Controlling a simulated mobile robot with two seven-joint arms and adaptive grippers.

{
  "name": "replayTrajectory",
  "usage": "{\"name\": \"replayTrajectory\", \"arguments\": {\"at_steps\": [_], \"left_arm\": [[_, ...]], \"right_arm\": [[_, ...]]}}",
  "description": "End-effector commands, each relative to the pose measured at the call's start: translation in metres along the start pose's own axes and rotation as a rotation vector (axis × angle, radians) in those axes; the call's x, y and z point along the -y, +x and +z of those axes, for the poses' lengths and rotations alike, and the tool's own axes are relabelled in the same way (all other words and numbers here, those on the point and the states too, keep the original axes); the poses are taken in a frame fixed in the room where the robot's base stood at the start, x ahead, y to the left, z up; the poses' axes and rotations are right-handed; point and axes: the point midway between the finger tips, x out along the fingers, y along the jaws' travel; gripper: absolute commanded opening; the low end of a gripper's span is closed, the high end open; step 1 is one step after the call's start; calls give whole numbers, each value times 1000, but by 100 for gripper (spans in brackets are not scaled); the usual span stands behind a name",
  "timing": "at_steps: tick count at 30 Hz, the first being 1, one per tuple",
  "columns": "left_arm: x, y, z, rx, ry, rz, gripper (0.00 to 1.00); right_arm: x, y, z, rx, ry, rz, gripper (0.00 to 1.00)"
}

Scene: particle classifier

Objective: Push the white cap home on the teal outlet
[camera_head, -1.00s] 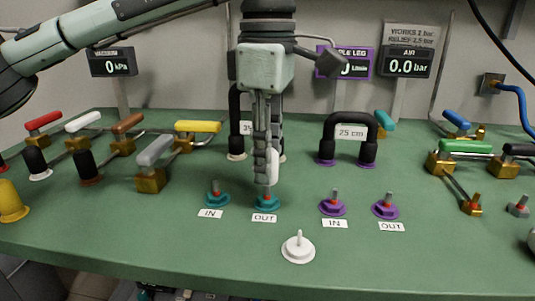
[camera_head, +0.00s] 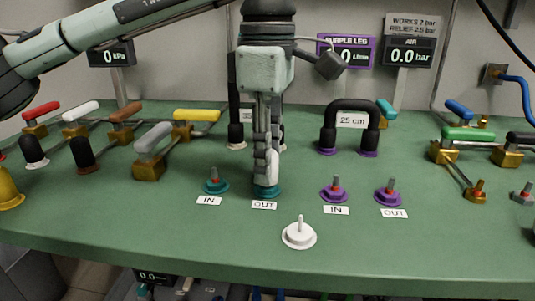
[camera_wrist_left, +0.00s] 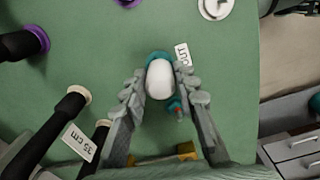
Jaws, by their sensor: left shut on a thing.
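The teal outlet (camera_head: 267,192) stands on the green bench behind the OUT label (camera_head: 264,205). My left gripper (camera_head: 266,172) points straight down over it, its fingers low on the outlet. In the left wrist view the white cap (camera_wrist_left: 160,80) sits between the two fingers of the left gripper (camera_wrist_left: 161,88), which are shut on it. The teal rim (camera_wrist_left: 155,57) shows just behind the cap. The cap covers the outlet's stem; whether it is fully seated I cannot tell. My right gripper is not in view.
The teal IN port (camera_head: 215,186) is close on the left. Purple ports (camera_head: 334,193) stand to the right. A white round fitting with a stem (camera_head: 299,235) stands in front. Black hose loops (camera_head: 350,108) and coloured-handle valves (camera_head: 195,116) are behind.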

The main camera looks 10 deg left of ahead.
Motion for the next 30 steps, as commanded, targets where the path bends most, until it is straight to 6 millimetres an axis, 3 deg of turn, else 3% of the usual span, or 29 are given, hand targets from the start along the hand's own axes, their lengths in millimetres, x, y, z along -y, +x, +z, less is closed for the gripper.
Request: {"name": "replayTrajectory", "arguments": {"at_steps": [6,7,13,23,30], "left_arm": [[0,7,0,-1,0,-2,4],[0,7,0,-1,0,-2,30],[0,6,0,-1,0,-1,53],[0,2,0,0,0,0,53],[-1,-35,1,1,0,3,53]], "right_arm": [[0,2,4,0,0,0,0],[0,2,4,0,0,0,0],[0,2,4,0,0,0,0],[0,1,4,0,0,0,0],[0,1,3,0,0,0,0]]}}
